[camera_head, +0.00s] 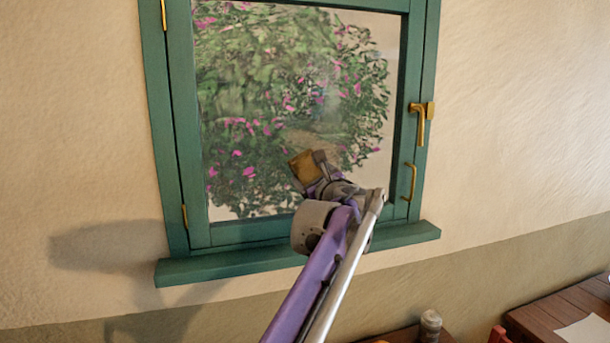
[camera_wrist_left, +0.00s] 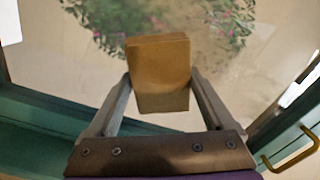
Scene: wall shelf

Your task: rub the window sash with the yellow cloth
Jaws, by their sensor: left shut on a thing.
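The window sash has a green frame (camera_head: 183,120) around a glass pane, with a flowering bush behind it. The yellow cloth (camera_head: 304,165) is a folded, brownish-yellow block in front of the lower middle of the pane. My left gripper (camera_head: 317,172) is shut on it. In the left wrist view the cloth (camera_wrist_left: 160,62) sits between the two fingers of my left gripper (camera_wrist_left: 160,88), with its far end beyond the fingertips. I cannot tell whether the cloth touches the glass. My right gripper is not in view.
A brass handle (camera_head: 421,120) and a brass pull (camera_head: 409,182) are on the window's right side. A green sill (camera_head: 220,268) juts out below. A bottle (camera_head: 430,324) and a wooden table (camera_head: 540,318) with paper (camera_head: 588,329) are at the lower right.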

